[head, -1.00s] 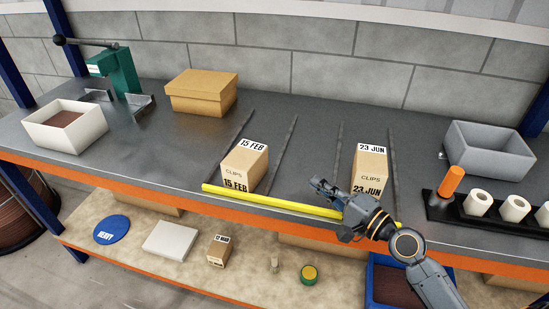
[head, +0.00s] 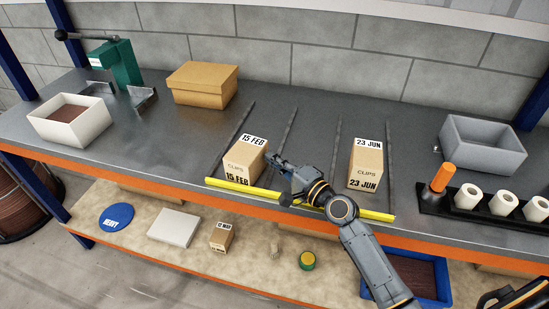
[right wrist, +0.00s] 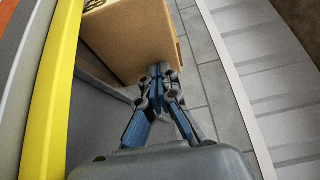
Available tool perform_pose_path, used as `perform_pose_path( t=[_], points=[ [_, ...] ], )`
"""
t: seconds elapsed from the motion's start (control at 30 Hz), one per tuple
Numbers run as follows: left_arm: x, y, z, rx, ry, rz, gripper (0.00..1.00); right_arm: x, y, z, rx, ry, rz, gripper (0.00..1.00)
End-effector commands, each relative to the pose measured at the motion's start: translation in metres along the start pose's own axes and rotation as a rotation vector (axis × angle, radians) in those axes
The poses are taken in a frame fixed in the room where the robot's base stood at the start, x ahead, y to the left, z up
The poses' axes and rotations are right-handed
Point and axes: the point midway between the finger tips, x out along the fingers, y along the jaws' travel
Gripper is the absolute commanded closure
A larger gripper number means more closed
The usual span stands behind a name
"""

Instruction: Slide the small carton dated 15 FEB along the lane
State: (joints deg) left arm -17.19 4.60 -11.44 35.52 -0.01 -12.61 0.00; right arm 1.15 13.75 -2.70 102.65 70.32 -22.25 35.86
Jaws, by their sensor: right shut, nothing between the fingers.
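The small tan carton dated 15 FEB (head: 245,161) stands upright at the front of the left lane, between two dark rails (head: 281,143), just behind the yellow strip (head: 240,187). My right gripper (head: 273,159) is shut and empty, its fingertips at the carton's right side. In the right wrist view the closed fingertips (right wrist: 159,70) meet the edge of the carton's side (right wrist: 130,40); I cannot tell if they press on it. My left gripper is not in view.
A similar carton dated 23 JUN (head: 366,165) stands in the right lane. A tan lidded box (head: 203,83) is behind left. A grey bin (head: 486,145) and a black holder with an orange cylinder (head: 439,182) stand right. The lane behind the 15 FEB carton is clear.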

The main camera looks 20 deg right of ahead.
Motion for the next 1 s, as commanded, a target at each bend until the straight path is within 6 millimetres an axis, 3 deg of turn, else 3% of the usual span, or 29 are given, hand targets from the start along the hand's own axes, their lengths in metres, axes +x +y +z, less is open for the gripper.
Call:
perform_pose_path(
  t=[0.4,1.0],
  points=[
    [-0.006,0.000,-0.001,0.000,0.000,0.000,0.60,0.014,-0.001,0.014,0.001,0.000,-0.001,1.00],
    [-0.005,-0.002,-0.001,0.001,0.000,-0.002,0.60,0.015,0.000,0.013,0.000,0.000,0.000,1.00]
  ],
)
